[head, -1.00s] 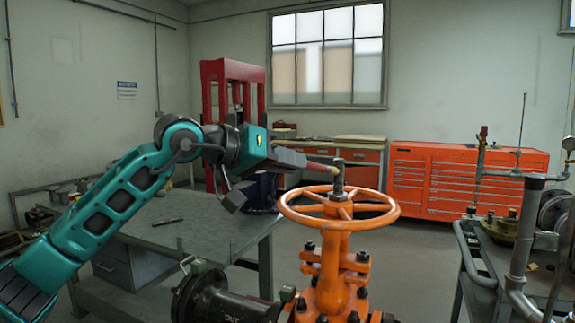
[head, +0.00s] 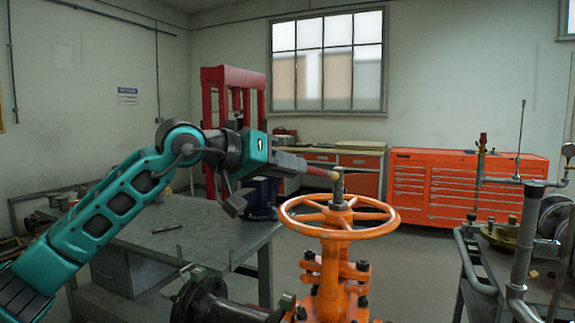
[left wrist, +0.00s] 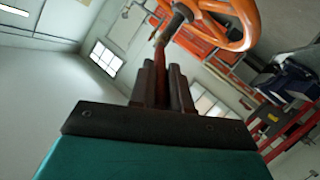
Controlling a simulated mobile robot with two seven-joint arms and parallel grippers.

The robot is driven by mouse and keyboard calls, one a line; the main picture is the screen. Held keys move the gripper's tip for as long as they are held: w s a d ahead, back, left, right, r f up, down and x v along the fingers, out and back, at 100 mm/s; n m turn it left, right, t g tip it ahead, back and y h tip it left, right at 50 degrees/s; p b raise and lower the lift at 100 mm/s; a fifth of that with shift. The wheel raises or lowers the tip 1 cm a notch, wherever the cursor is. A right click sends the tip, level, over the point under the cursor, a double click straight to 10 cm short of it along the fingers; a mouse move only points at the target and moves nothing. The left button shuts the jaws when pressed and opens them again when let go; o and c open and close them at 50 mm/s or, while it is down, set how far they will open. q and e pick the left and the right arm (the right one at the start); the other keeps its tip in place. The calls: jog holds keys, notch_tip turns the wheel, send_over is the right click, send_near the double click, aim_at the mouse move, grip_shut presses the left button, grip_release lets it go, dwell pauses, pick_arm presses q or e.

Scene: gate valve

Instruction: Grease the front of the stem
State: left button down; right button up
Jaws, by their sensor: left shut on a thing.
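The orange gate valve (head: 328,268) stands upright with an orange handwheel (head: 302,224) on top. Its dark grey stem (head: 338,191) rises through the wheel's hub. My left gripper (head: 302,166) is left of the stem, above the wheel rim, shut on a brush (head: 319,171) with a reddish handle and a tan tip. The tip is at the upper stem in the head view; whether it touches is unclear. In the left wrist view the brush (left wrist: 160,52) points from the fingers (left wrist: 163,88) towards the stem (left wrist: 178,19), near the handwheel (left wrist: 244,38). My right gripper is out of view.
A grey workbench (head: 215,232) is on the left, with a small dark tool (head: 167,229) on it. A red press frame (head: 208,130) stands behind. An orange tool cabinet (head: 470,185) is at the back. Pipework (head: 525,235) on a bench is at the right.

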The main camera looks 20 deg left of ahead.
pick_arm(q)
notch_tip(320, 180, down, 4)
jog(key=b, duration=0.3)
jog(key=shift+f, duration=0.25)
jog(key=shift+s, duration=0.1)
jog(key=shift+s+a+b, duration=0.1)
jog(key=shift+s+b, duration=1.65)
jog(key=shift+s, duration=1.2)
jog(key=shift+s, duration=0.1)
